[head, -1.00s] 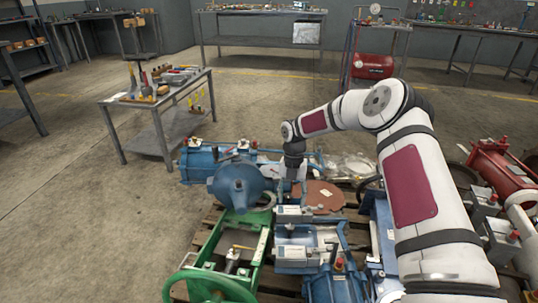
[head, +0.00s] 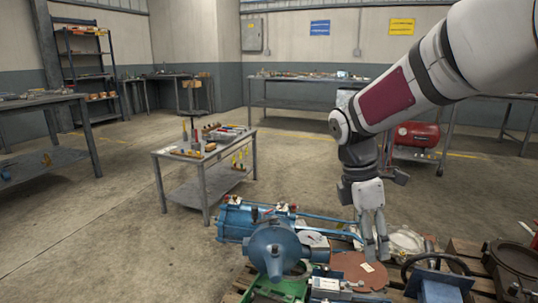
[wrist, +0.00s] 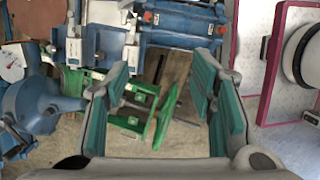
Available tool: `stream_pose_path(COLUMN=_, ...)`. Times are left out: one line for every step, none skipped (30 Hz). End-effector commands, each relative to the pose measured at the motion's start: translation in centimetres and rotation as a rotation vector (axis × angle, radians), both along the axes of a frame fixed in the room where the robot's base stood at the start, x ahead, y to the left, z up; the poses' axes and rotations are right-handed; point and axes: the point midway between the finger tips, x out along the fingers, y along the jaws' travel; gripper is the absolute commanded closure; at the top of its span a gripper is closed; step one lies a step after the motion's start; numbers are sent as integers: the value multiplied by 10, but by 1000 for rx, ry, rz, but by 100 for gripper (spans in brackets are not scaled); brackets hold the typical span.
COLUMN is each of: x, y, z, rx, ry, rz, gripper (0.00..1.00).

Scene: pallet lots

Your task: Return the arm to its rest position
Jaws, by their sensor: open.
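My gripper (head: 376,250) hangs pointing down over the pallet of machine parts in the head view, with its arm raised across the upper right. Below and beyond the fingers is a green frame part (wrist: 137,123) on the pallet, not touched. In the head view the fingertips overlap the area by a brown disc (head: 360,272); whether they touch anything there cannot be told.
A blue pump-like machine (head: 275,248) stands on the pallet left of my gripper. A small tool cart (head: 205,165) stands behind it, and a red tank (head: 415,137) sits further back. The floor (head: 100,245) at left is clear.

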Motion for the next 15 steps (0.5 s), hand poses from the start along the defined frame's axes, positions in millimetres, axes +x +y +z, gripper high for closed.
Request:
stream_pose_path(x=-18, y=0, z=14, rx=-15, ry=-30, rz=-75, gripper=49)
stream_pose_path(x=-28, y=-1, z=19, rx=-22, ry=-43, rz=-124, gripper=49)
stream_pose_path(x=-42, y=-2, z=27, rx=-31, ry=-62, rz=-190, gripper=49)
stream_pose_path(x=-52, y=-2, z=31, rx=-35, ry=-76, rz=-239, gripper=49)
stream_pose_path(x=-63, y=-2, z=36, rx=-40, ry=-91, rz=-288, gripper=49)
stream_pose_path(x=-76, y=-3, z=42, rx=-44, ry=-111, rz=-353, gripper=49)
stream_pose_path(x=-87, y=-3, z=46, rx=-45, ry=-126, rz=-404, gripper=49)
stream_pose_path(x=-98, y=-3, z=49, rx=-47, ry=-140, rz=-454, gripper=49)
stream_pose_path(x=-112, y=-3, z=53, rx=-48, ry=-157, rz=-521, gripper=49)
stream_pose_path(x=-123, y=-3, z=56, rx=-47, ry=-171, rz=-571, gripper=49)
stream_pose_path(x=-133, y=-3, z=58, rx=-47, ry=-184, rz=-621, gripper=49)
stream_pose_path(x=-147, y=-3, z=60, rx=-43, ry=-202, rz=-689, gripper=49)
stream_pose_path(x=-158, y=-3, z=62, rx=-40, ry=-214, rz=-739, gripper=49)
stream_pose_path(x=-168, y=-3, z=63, rx=-37, ry=-226, rz=-790, gripper=49)
stream_pose_path(x=-182, y=-2, z=63, rx=-30, ry=-241, rz=-856, gripper=49)
